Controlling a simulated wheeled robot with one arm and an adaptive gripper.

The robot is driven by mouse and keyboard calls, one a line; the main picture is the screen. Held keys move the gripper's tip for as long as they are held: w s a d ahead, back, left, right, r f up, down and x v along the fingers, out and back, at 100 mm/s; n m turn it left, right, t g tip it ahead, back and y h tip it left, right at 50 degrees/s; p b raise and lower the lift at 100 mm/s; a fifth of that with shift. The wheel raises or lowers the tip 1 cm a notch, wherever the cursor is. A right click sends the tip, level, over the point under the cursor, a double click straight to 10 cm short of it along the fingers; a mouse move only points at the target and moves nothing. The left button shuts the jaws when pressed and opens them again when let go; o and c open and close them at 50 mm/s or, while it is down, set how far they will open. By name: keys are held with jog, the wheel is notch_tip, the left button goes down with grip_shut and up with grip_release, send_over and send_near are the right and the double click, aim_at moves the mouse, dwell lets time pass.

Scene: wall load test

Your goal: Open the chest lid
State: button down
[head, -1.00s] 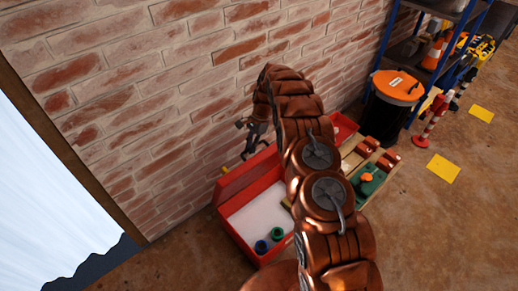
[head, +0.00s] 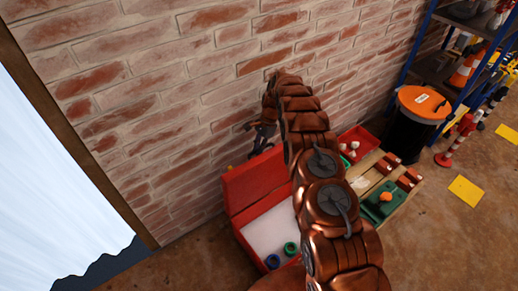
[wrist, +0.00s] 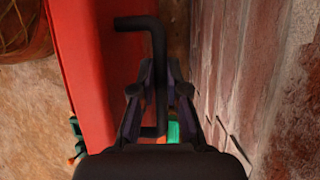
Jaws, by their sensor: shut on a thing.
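The red chest (head: 247,241) stands on the floor by the brick wall, its pale inside in view. Its red lid (head: 250,184) is raised at the wall side and looks steep; its exact angle is hard to tell. My gripper (head: 262,140) is at the lid's upper edge, close to the wall. In the wrist view my gripper (wrist: 160,92) is shut on a black bent handle (wrist: 140,23) beside the red lid panel (wrist: 90,70). My arm hides the chest's right part.
A blue ring (head: 272,261) and a green ring (head: 291,249) lie in the chest. Right of my arm are a red bin (head: 357,140), a wooden rack with a green item (head: 385,199), and an orange-lidded black bin (head: 424,103). The brick wall (head: 160,100) is close behind.

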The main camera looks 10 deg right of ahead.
jog(key=shift+d, duration=0.2)
jog(key=c, duration=1.4)
grip_release()
jog(key=shift+o, duration=1.1)
jog(key=shift+a, duration=0.1)
jog(key=v, duration=1.2)
jog(key=shift+a, duration=0.1)
